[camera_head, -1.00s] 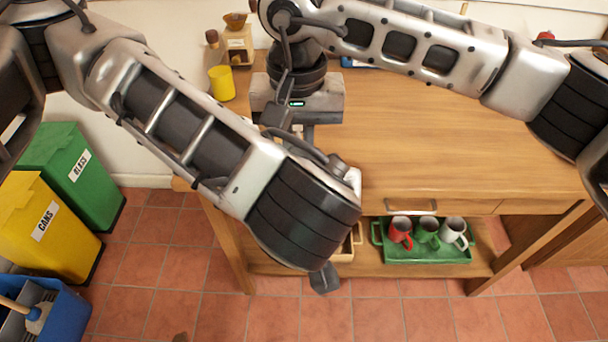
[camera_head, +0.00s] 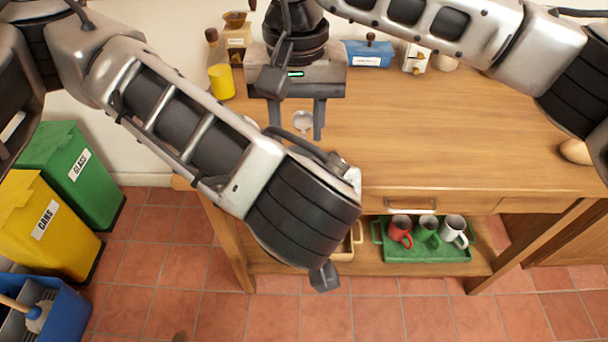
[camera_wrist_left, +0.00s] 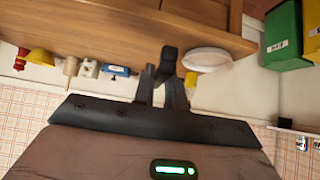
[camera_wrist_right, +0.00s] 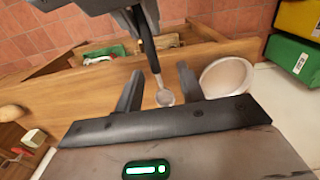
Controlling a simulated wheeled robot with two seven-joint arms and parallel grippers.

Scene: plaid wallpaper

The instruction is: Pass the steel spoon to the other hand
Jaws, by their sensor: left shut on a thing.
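The steel spoon's round bowl (camera_head: 302,120) shows in the head view, between the fingers of my right gripper (camera_head: 297,120). That gripper is open, with a gap on both sides of the spoon. The right wrist view shows the same: the spoon bowl (camera_wrist_right: 165,98) lies between my open right fingers (camera_wrist_right: 160,92). The spoon's handle runs up there to the dark fingers of my left gripper (camera_wrist_right: 142,25), which is shut on it. My left forearm hides the left gripper and handle in the head view. My left fingers (camera_wrist_left: 162,90) show close together in the left wrist view.
A white bowl (camera_wrist_right: 228,75) stands close beside my right gripper. A yellow cup (camera_head: 221,82), a wooden mill (camera_head: 213,45) and a blue box (camera_head: 368,54) stand along the back. The wooden table's middle (camera_head: 420,130) is clear. A brown egg-like object (camera_head: 575,151) lies at the right.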

